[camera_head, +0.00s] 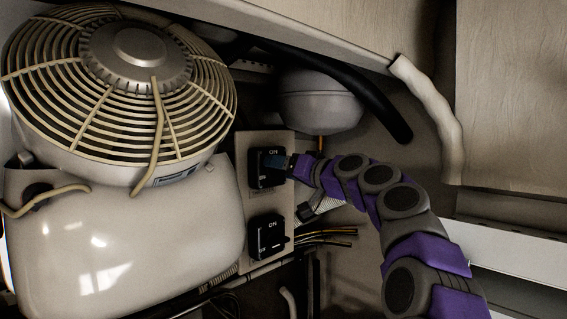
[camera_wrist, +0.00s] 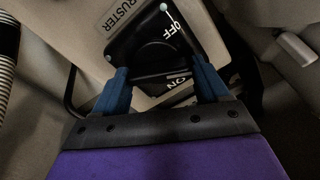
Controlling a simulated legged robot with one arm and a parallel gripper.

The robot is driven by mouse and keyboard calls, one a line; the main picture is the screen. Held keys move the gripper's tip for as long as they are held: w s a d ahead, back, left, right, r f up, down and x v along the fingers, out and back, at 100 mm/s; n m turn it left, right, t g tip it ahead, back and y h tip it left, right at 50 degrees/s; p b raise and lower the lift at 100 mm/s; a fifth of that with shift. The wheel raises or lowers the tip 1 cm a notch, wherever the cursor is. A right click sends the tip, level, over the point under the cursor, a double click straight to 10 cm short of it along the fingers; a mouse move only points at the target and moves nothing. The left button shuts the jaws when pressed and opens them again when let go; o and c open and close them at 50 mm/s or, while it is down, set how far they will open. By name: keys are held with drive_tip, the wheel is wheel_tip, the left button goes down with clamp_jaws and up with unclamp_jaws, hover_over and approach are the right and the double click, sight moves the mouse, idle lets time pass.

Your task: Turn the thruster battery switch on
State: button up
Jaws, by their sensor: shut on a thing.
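The thruster battery switch (camera_head: 257,179) is the upper of two black rotary switches on a pale panel in the head view. In the wrist view the same switch (camera_wrist: 155,50) has a black round knob, a THRUSTER label, OFF at the upper right and ON at the lower right. My gripper (camera_head: 285,162) reaches it from the right. In the wrist view the blue fingers of my gripper (camera_wrist: 162,84) are on either side of the knob's near part, shut on it. The part between the fingers is dark, so I cannot tell which mark the knob points to.
A second black switch (camera_head: 267,238) sits just below on the same panel (camera_head: 246,205). A large white unit with a fan grille (camera_head: 140,75) stands close on the left. A grey round tank (camera_head: 320,98) and black hose (camera_head: 365,90) lie above. Wires (camera_head: 325,237) run below my arm.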

drive_tip(key=shift+d+r+m+p, duration=0.1)
drive_tip(key=shift+r+m+p, duration=0.25)
drive_tip(key=shift+m+p, duration=0.5)
drive_tip(key=m+p, duration=0.4)
drive_tip(key=m, duration=0.1)
drive_tip(key=shift+w+m, duration=0.1)
drive_tip(key=shift+m, duration=0.25)
drive_tip(key=m+p, duration=0.3)
drive_tip(key=shift+d+f, duration=0.15)
drive_tip(key=shift+f, duration=0.05)
drive_tip(key=shift+w+f+m+p, duration=0.1)
drive_tip(key=shift+f+m+p, duration=0.2)
drive_tip(key=shift+m+p, duration=0.75)
drive_tip(key=shift+c, duration=0.2)
